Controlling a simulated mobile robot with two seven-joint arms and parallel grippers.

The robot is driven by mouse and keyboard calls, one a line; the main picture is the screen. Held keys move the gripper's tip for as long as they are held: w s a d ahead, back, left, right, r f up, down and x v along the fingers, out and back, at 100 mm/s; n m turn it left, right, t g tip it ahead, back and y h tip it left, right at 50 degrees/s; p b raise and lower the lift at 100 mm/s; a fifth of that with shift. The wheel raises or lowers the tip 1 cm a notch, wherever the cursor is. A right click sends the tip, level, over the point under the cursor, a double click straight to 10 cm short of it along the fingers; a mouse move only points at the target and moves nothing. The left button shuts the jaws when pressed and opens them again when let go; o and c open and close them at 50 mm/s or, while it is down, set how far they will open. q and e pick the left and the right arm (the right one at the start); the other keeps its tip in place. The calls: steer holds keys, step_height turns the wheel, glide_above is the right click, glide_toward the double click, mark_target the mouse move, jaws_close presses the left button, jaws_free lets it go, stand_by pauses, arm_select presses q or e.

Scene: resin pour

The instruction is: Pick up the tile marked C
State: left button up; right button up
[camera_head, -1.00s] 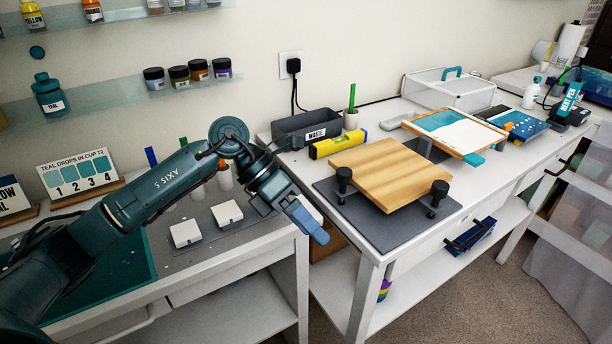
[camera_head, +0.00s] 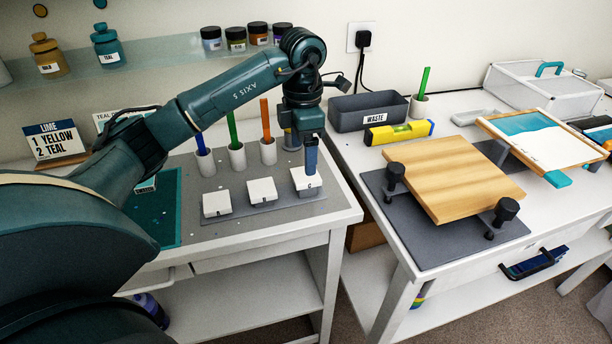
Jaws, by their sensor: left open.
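Three white square tiles lie in a row on a grey strip (camera_head: 247,215) on the left bench: a left tile (camera_head: 216,204), a middle tile (camera_head: 262,191) and a right tile (camera_head: 305,184). Small dark marks show on their front edges, too small for me to read surely, so I cannot tell which is C. My left gripper (camera_head: 311,171) points down at the right tile and is open. Its finger hides part of that tile's back and top. I cannot tell whether it touches the tile. My right gripper is out of view.
Cups with blue, green and orange sticks (camera_head: 236,156) stand just behind the tiles. A teal mat (camera_head: 160,215) lies to the left. Across a gap, the right bench carries a wooden board (camera_head: 452,180), a yellow level (camera_head: 398,133) and a waste bin (camera_head: 350,112).

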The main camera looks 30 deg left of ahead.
arm_select(q)
steer(key=shift+w+d+f+p, duration=0.1)
steer(key=shift+f+p, duration=0.15)
steer(key=shift+f, duration=1.1)
steer(key=shift+d+f+p, duration=0.1)
steer(key=shift+f+p, duration=0.15)
steer(key=shift+f, duration=1.1)
steer(key=c, duration=1.1)
